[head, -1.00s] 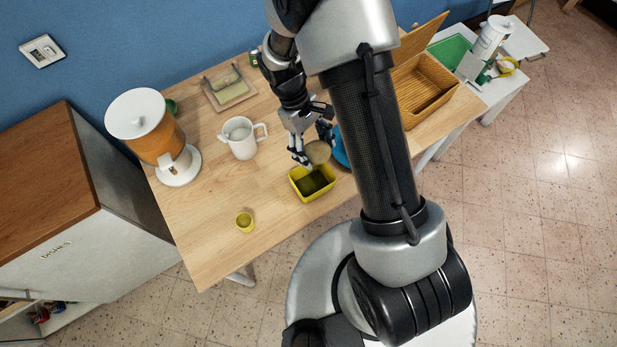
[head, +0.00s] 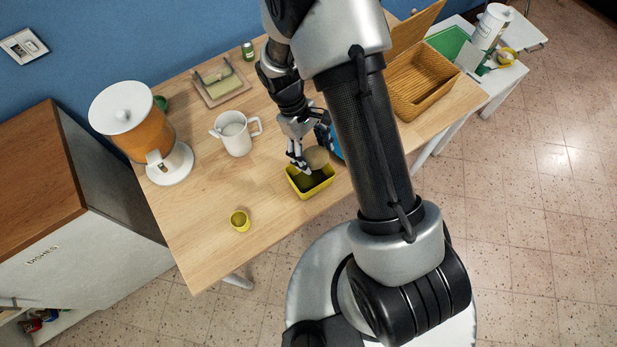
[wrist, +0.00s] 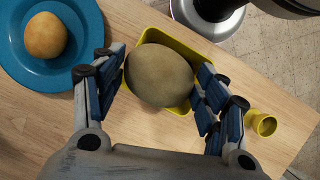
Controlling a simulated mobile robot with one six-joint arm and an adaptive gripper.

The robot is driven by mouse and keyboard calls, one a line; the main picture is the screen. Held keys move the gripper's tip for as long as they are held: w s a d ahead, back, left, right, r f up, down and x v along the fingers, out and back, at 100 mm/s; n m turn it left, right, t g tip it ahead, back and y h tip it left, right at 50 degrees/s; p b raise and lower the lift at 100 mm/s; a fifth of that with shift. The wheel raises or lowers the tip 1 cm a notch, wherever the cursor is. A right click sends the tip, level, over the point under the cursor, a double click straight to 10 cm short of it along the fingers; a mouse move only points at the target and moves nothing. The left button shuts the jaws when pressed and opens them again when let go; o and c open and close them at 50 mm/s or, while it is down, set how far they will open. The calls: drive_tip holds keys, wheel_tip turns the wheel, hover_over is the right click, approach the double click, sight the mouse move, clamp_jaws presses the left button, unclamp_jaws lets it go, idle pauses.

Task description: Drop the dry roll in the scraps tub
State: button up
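The dry roll (wrist: 160,75), dull grey-brown and rounded, is between the fingers of my gripper (wrist: 160,85), which is shut on it. In the head view the roll (head: 316,158) shows at my gripper (head: 308,160), over the back part of the yellow scraps tub (head: 311,190). In the wrist view the tub's yellow rim (wrist: 168,34) shows behind the roll, which hides much of the inside. The roll looks to be above the tub rather than lying in it.
A blue plate (wrist: 82,75) with a golden roll (wrist: 45,36) lies beside the tub. A small yellow cup (head: 240,221), a white jug (head: 235,135), a juice dispenser (head: 150,130) and a wicker basket (head: 425,85) stand on the table.

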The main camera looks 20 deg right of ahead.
drive_tip(key=o, duration=0.4)
drive_tip(key=shift+o, duration=0.2)
drive_tip(key=v, duration=1.2)
drive_tip(key=shift+w, duration=0.1)
